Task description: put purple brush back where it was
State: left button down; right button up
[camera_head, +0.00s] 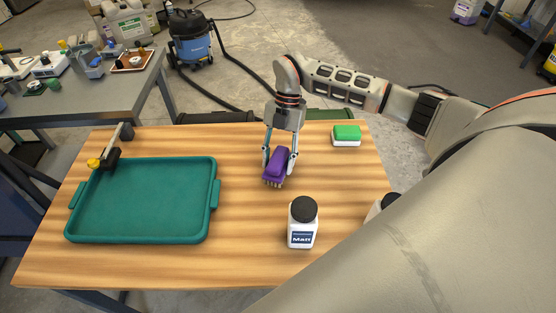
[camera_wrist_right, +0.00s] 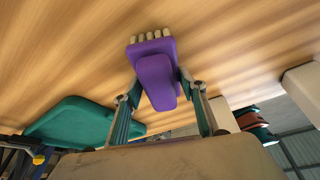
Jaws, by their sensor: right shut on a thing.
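The purple brush (camera_head: 277,166) with pale bristles is between the fingers of my right gripper (camera_head: 279,160), over the middle of the wooden table. My right gripper is shut on it. In the right wrist view the brush (camera_wrist_right: 155,72) sits between the two fingertips (camera_wrist_right: 154,80), its bristles facing the table. I cannot tell whether the bristles touch the table. My left gripper is not in view.
An empty green tray (camera_head: 145,202) lies on the left of the table (camera_head: 250,240). A white bottle with a black lid (camera_head: 302,224) stands at front right, another partly hidden behind my arm. A green and white sponge (camera_head: 346,135) lies at back right. The table between tray and bottle is clear.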

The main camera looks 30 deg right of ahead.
jog(key=o, duration=1.1)
jog(key=v, duration=1.2)
jog(key=shift+r, duration=0.2)
jog(key=shift+a, duration=0.1)
